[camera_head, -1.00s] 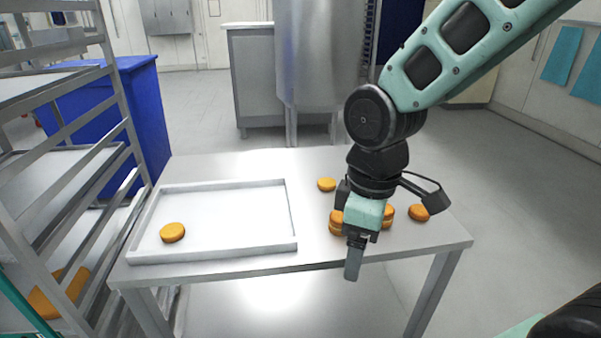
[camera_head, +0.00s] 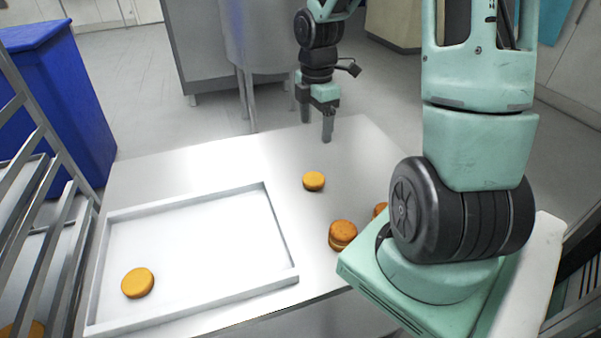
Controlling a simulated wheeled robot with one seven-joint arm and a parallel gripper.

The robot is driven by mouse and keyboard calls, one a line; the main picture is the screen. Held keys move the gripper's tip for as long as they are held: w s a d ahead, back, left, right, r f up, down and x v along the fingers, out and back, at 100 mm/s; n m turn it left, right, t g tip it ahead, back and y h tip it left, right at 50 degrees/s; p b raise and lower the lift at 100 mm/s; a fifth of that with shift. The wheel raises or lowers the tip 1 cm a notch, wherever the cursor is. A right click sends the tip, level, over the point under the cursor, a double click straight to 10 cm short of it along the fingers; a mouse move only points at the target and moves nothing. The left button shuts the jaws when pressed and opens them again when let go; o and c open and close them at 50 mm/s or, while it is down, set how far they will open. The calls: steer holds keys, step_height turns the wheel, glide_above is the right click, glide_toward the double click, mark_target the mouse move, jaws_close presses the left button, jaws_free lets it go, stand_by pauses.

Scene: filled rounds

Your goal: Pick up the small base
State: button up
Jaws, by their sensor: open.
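A small round orange-brown base (camera_head: 314,181) lies alone on the metal table (camera_head: 180,167), right of the tray's far corner. Another round (camera_head: 138,283) lies in the near left part of the white tray (camera_head: 276,232). A round that looks stacked in two layers with a pale filling (camera_head: 343,235) stands nearer the front. Part of another round (camera_head: 380,209) shows beside my arm, which hides the rest. Which of these is the small base I cannot tell for certain. My gripper (camera_head: 317,123) is open and empty, pointing down near the table's far edge, beyond the lone round and apart from it.
A metal rack (camera_head: 45,165) stands at the left, with a blue bin (camera_head: 60,95) behind it. A grey cabinet and a metal cylinder stand behind the table. My arm covers the table's right side. The table's far left strip is clear.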

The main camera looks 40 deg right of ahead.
glide_above(314, 178)
steer(key=f, duration=1.1)
steer(key=shift+a, duration=0.2)
steer(key=shift+d+f, duration=0.15)
steer(key=shift+f, duration=2.7)
steer(key=c, duration=0.8)
